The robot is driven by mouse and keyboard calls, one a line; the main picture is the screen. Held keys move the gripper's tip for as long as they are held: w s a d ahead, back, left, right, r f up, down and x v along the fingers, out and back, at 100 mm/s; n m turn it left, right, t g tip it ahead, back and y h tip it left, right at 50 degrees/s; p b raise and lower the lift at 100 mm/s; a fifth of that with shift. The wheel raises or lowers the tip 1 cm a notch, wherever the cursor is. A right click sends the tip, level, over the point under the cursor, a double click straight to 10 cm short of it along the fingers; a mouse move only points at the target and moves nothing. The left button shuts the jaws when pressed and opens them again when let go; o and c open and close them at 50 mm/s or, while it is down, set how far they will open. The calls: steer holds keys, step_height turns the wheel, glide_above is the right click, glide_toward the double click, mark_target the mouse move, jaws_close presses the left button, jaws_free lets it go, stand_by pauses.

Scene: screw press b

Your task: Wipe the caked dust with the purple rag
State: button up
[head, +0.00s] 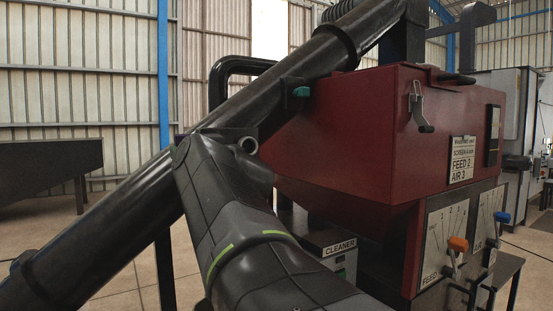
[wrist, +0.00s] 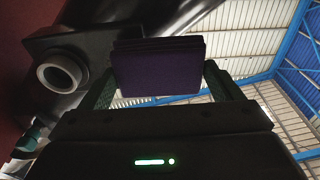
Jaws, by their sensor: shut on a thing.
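The purple rag (wrist: 158,68) is a dark folded pad between the fingers of my gripper (wrist: 160,84) in the wrist view. My gripper is shut on it and holds it up in the air, near a black pipe (wrist: 150,18) and a round grey pipe stub (wrist: 62,74). I cannot tell whether the rag touches the pipe. In the head view my own arm hides the gripper and most of the rag. I cannot make out the caked dust in either view.
A thick black pipe (head: 95,230) slants across the head view, close to my arm. A red machine housing (head: 350,130) with a latch and labels fills the right. A box labelled CLEANER (head: 335,250) stands low beside it. Open floor (head: 120,250) shows at left.

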steer(key=shift+w+d+b, duration=0.4)
steer(key=shift+d+b, duration=0.35)
steer(key=shift+b, duration=0.85)
steer(key=shift+w+d+b, duration=0.35)
steer(key=shift+d+b, duration=0.4)
steer(key=shift+b, duration=0.8)
steer(key=shift+f, duration=0.1)
steer(key=shift+w+a, duration=0.35)
steer(key=shift+w, duration=0.15)
